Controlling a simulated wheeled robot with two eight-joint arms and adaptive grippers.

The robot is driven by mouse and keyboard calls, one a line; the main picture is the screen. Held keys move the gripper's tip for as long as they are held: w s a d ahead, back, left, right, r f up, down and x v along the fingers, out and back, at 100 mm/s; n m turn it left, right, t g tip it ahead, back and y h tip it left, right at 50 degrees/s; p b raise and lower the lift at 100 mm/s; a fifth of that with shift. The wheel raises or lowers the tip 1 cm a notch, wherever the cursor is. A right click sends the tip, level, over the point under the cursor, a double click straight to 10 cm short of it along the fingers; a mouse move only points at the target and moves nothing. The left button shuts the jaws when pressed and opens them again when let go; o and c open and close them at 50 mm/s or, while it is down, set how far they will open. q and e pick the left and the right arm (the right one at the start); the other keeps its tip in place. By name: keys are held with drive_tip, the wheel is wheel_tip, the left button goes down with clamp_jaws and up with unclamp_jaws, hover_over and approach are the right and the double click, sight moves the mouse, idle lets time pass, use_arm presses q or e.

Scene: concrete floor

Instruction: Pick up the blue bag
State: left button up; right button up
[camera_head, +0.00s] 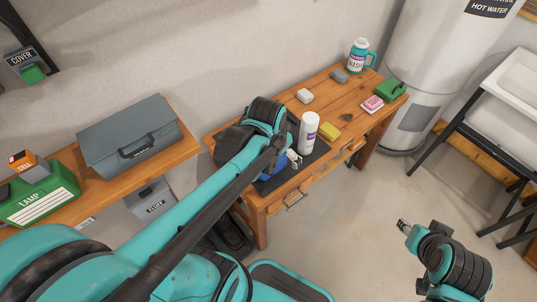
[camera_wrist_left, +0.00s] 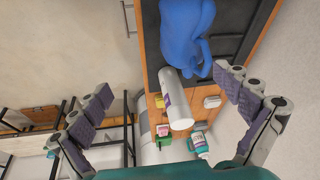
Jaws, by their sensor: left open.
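The blue bag (camera_wrist_left: 186,30) sits on a dark mat in the left wrist view, near the top of the picture beyond the fingers. In the head view only a small blue part of the bag (camera_head: 279,167) shows; my left arm hides the rest. My left gripper (camera_head: 293,158) is over the workbench close to the bag. In the left wrist view its fingers (camera_wrist_left: 165,112) are spread wide with nothing held between them. My right gripper (camera_head: 403,225) is out over the floor at the right, away from the bench; its opening is too small to judge.
A white spray can (camera_head: 308,133) stands on the mat (camera_head: 319,149) beside my left gripper. A yellow sponge (camera_head: 329,131), pink box (camera_head: 372,104), green case (camera_head: 390,89) and wash bottle (camera_head: 358,57) are on the wooden bench (camera_head: 346,127). A grey toolbox (camera_head: 130,135) is on the left shelf.

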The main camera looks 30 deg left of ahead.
use_arm(q)
drive_tip(key=w+a+f+m+g+p, duration=0.1)
drive_tip(key=a, duration=0.1)
drive_tip(key=w+a+f+g+p, duration=0.1)
drive_tip(key=w+a+f+p, duration=0.1)
drive_tip(key=w+a+f+m+g+p, duration=0.1)
drive_tip(key=a+f, duration=0.1)
drive_tip(key=shift+w+f+m+g+p, duration=0.25)
drive_tip(key=shift+w+m+g+p, duration=0.05)
drive_tip(key=shift+w, duration=0.1)
drive_tip(key=shift+a+f, duration=0.1)
drive_tip(key=shift+f, duration=0.25)
wheel_tip(320, 180, down, 2)
drive_tip(key=shift+f+b, duration=0.1)
drive_tip(key=shift+b, duration=0.35)
wheel_tip(320, 180, down, 6)
drive_tip(key=b, duration=0.2)
drive_tip(key=shift+w+a+r+b, duration=0.1)
drive_tip(key=shift+r+b, duration=0.15)
drive_tip(key=shift+b, duration=0.05)
drive_tip(key=shift+r, duration=0.1)
use_arm(e)
wheel_tip(320, 180, up, 2)
drive_tip(key=shift+s+r, duration=0.1)
drive_tip(key=shift+r, duration=0.1)
use_arm(q)
drive_tip(key=c, duration=1.4)
